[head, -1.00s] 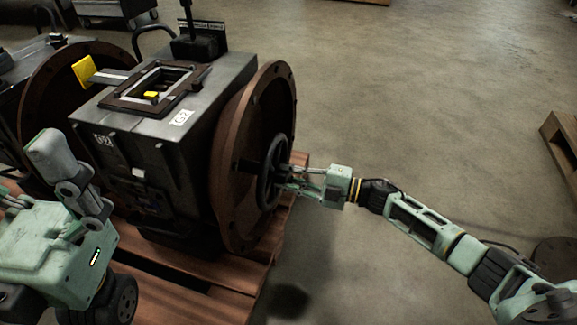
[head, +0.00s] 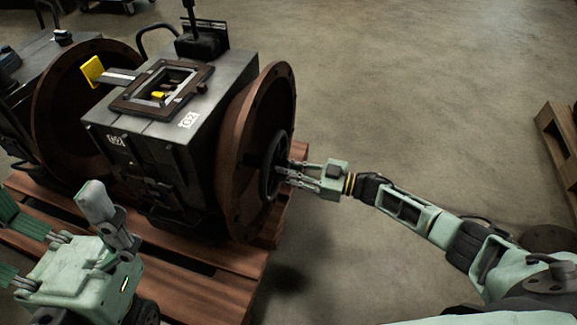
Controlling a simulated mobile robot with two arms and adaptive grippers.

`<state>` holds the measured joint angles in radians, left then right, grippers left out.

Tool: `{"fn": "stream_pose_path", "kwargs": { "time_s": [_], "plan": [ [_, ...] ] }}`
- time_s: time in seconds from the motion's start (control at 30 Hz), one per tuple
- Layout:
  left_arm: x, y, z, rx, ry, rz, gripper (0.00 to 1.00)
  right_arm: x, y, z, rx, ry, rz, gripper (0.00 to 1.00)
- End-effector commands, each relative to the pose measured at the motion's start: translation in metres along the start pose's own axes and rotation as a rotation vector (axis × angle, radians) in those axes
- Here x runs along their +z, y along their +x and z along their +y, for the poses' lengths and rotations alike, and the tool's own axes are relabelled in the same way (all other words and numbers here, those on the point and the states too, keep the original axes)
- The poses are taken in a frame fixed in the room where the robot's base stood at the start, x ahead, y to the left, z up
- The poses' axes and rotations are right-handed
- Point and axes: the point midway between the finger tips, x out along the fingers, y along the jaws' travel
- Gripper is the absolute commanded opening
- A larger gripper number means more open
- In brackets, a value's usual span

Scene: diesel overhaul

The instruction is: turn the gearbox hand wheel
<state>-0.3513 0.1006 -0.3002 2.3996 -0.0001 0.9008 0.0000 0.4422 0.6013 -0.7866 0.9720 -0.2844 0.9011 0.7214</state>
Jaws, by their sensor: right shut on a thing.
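The gearbox (head: 150,160) is a dark grey box marked G2 with a large rusty-brown round flange (head: 240,190) on its right side. The black hand wheel (head: 270,180) sits at the middle of that flange, seen nearly edge-on. My right gripper (head: 290,173) reaches in from the right and is shut on the hand wheel; its exact contact is small and partly hidden.
The gearbox stands on a reddish wooden pallet (head: 200,290). An open frame (head: 120,103) with yellow parts is on its top. Another wooden pallet (head: 560,140) is at the right edge. The concrete floor (head: 420,90) between is clear.

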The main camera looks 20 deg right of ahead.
Motion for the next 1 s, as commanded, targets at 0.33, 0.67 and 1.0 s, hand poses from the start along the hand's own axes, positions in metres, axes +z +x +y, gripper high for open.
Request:
{"fn": "stream_pose_path", "kwargs": {
  "time_s": [0.33, 0.67, 1.0],
  "plan": [
    [-0.0011, 0.006, 0.0002, 0.0, 0.0, -0.001, 1.0, 0.0009, -0.001, 0.0001, 0.001, 0.13, -0.003, 0.0],
    [-0.001, 0.0063, 0.0002, 0.0, -0.001, -0.001, 1.0, 0.0014, -0.001, -0.0002, 0.001, 0.149, -0.003, 0.0],
    [-0.0011, 0.0063, 0.0002, 0.0, -0.001, -0.001, 1.0, 0.0012, -0.0009, -0.0001, 0.001, 0.147, -0.002, 0.31]
  ]
}}
